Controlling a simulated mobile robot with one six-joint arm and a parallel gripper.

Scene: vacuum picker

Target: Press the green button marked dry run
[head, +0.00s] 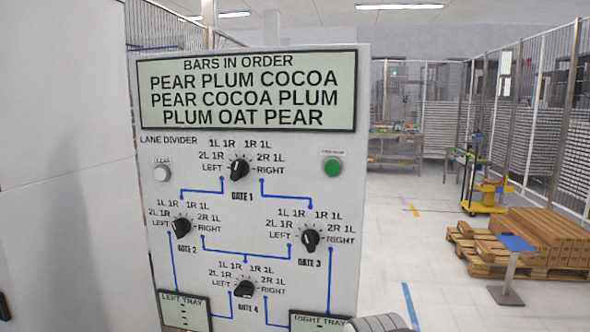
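A round green button (333,167) sits on the upper right of the white control panel (345,80), just right of the Gate 1 knob. A small dark label is above it, too small to read for certain. Nothing covers the button. My gripper is not in view; only a rounded grey part, likely of my arm, shows at the bottom edge in front of the panel's lower right.
A white button (162,173) is at the panel's left. Knobs for Gate 1 (239,168), Gate 2 (181,227), Gate 3 (310,239) and Gate 4 (244,289) sit between. A pallet of boxes (540,235) and a blue-topped stand (516,243) are right. Floor between is clear.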

